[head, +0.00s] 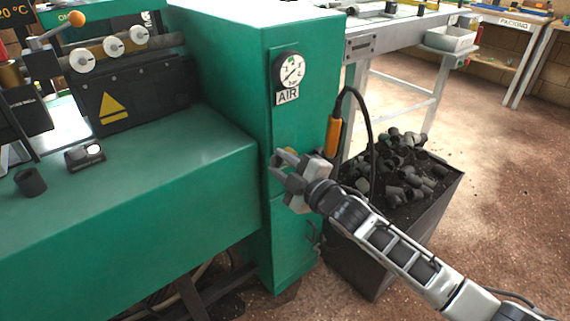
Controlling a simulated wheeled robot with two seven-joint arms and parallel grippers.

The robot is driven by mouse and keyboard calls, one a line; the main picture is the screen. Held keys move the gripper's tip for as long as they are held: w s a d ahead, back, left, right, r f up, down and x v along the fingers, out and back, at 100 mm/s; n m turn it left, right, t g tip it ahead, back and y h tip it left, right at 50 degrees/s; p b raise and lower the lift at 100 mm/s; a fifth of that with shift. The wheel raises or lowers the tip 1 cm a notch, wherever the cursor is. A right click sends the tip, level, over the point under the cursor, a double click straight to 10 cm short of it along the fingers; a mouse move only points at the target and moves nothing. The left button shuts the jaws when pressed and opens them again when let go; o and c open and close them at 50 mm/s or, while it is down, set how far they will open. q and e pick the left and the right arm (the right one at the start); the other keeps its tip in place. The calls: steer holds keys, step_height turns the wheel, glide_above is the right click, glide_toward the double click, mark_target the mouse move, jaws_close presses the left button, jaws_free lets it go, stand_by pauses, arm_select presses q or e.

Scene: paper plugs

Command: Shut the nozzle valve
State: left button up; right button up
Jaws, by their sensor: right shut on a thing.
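My right gripper (282,166) reaches in from the lower right to the front of the green machine housing, below the air gauge. Its fingers are shut on the nozzle valve, which the gripper almost wholly hides. A small brass-yellow bit (291,150) shows just above the fingers and seems to be part of the valve. The angle of the valve's handle cannot be told. My left gripper is not in view.
The air gauge (290,70) is above the gripper. An orange-handled tool (333,137) on a black hose hangs right of the housing. The green machine top (150,185) is mostly clear.

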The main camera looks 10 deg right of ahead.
steer(key=shift+d+r, duration=0.1)
stand_by(0.3)
steer(key=shift+w+d+r+m+p, duration=0.15)
steer(key=shift+r+m+p, duration=0.15)
steer(key=shift+m+p, duration=0.2)
steer(key=shift+w+d+r+m+p, duration=0.1)
steer(key=shift+d+r+m+p, duration=0.1)
steer(key=shift+m+p, duration=0.3)
steer(key=shift+w+d+r+m+p, duration=0.15)
steer(key=shift+m+p, duration=0.1)
steer(key=shift+m, duration=0.45)
steer(key=shift+s, duration=0.1)
